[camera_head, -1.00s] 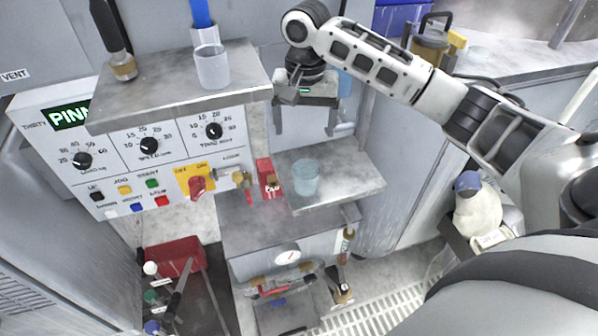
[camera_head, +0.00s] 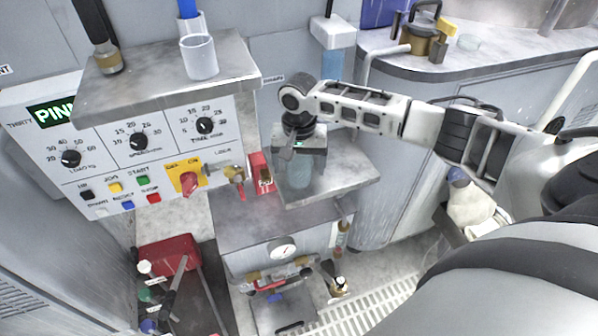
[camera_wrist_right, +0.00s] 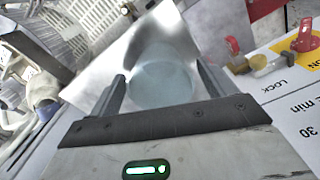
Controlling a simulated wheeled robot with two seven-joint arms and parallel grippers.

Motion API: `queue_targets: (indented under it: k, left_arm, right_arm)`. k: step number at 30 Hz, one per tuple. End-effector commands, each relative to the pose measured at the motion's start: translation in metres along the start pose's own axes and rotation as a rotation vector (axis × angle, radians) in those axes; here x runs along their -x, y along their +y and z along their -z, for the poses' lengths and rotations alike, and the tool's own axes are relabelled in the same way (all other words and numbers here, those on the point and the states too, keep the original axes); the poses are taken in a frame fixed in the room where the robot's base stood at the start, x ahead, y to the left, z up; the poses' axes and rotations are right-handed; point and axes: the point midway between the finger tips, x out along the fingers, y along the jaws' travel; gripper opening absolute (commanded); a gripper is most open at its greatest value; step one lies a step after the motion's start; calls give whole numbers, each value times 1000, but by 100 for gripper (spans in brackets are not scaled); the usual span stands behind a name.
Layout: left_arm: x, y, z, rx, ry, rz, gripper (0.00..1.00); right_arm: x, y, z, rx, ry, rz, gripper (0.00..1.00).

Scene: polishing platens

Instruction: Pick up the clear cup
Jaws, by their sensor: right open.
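The clear cup (camera_head: 299,172) stands on a small grey metal shelf (camera_head: 345,178) beside the control panel. It looks pale blue and see-through. My right gripper (camera_head: 298,165) is over the cup, pointing down, and hides its upper part in the head view. In the right wrist view the cup (camera_wrist_right: 163,78) lies between the two open fingers of my right gripper (camera_wrist_right: 160,85), with a finger on each side. I cannot tell whether either finger touches it. My left gripper is not in view.
A white cup (camera_head: 199,57) stands on the upper shelf (camera_head: 165,85). The control panel (camera_head: 130,150) with knobs and buttons is left of the cup. A red box (camera_head: 261,173) stands close to the cup's left. Free shelf surface lies to the right.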

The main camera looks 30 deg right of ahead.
Motion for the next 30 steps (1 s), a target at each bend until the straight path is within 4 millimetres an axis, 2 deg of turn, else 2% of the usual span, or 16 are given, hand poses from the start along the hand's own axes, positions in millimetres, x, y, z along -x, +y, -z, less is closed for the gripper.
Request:
queue_targets:
  k: [3,9,10,15,25,30]
  left_arm:
    - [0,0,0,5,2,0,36]
    - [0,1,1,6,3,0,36]
    - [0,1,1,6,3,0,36]
    - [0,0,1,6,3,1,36]
    - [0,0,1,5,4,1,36]
    - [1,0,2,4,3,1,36]
  right_arm:
    - [-8,0,0,1,0,0,82]
    - [-9,0,0,1,1,1,82]
    - [-9,0,0,1,1,1,80]
    - [-9,0,0,1,0,0,34]
    - [-7,0,0,1,1,1,34]
    - [4,0,0,1,2,2,34]
